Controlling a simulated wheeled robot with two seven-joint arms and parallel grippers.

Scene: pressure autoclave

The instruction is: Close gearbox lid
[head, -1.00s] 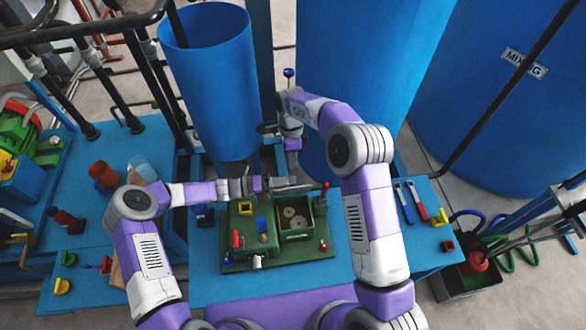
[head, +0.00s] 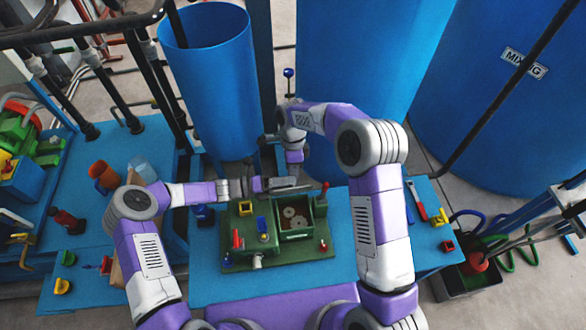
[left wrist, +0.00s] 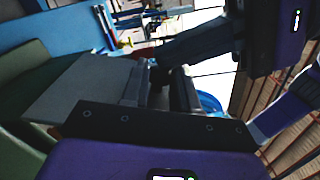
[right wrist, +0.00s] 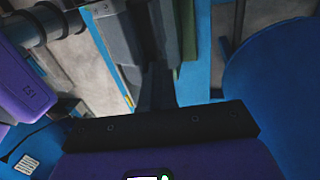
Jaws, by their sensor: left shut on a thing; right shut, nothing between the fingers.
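The green gearbox (head: 268,247) sits on the blue table, its right compartment (head: 296,216) open with pale gears showing inside. A grey plate that looks like the gearbox lid (head: 287,184) stands at the compartment's back edge, seen nearly edge-on; a grey plate (left wrist: 85,88) also shows in the left wrist view. My left gripper (head: 257,184) is at the plate's left end and is shut on it; the exact contact is hard to see. My right gripper (head: 293,170) is shut and empty, just behind and above the plate, pointing down. Whether it touches the plate cannot be told.
A red-handled lever (head: 324,194) stands at the gearbox's back right corner. Red and blue knobs are on its left part. Blue tanks (head: 210,80) rise close behind. A red-handled tool (head: 417,203) lies on the table at right, beyond my right arm.

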